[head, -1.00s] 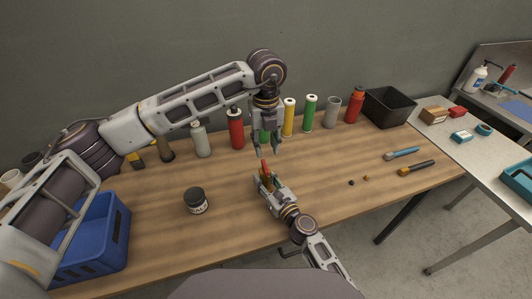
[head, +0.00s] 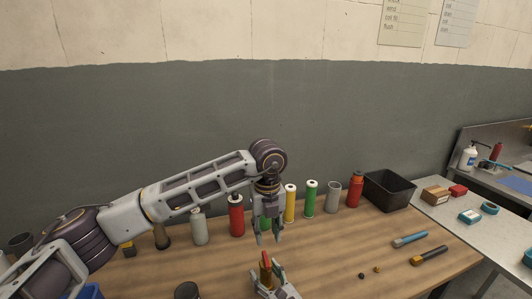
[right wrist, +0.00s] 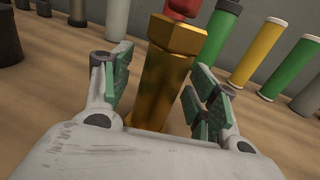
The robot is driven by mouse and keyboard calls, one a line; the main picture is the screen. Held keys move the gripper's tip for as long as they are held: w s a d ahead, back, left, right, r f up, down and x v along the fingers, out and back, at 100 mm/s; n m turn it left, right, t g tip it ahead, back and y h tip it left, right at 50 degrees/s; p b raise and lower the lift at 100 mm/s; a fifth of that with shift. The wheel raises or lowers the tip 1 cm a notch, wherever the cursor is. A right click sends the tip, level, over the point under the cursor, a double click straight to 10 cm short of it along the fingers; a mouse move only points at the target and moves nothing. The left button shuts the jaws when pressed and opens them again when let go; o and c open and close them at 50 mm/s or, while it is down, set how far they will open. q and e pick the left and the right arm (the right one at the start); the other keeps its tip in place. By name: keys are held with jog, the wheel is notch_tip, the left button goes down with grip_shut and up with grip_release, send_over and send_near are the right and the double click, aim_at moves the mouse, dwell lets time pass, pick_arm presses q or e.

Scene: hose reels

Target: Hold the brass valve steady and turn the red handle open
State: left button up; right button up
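The brass valve (right wrist: 160,85) stands upright between the fingers of my right gripper (right wrist: 163,92) in the right wrist view. Wood shows in narrow gaps beside it, so the fingers look open around it rather than clamped. The red handle (right wrist: 183,8) is at its top, cut off by the frame edge. In the head view the red handle (head: 266,262) rises between the right gripper's fingers (head: 269,279) near the bottom edge. My left gripper (head: 268,238) is open and empty, pointing down above and slightly behind the handle, apart from it.
A row of red, yellow, green and grey cylinders (head: 290,204) stands along the back of the wooden table (head: 345,245). A black bin (head: 388,190) is at the back right. A blue tool (head: 410,239) and an orange-and-black tool (head: 429,256) lie at the right. A dark jar (head: 187,290) is front left.

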jog(key=shift+s, duration=0.1)
jog(key=shift+v, duration=5.9)
jog(key=shift+f, duration=0.1)
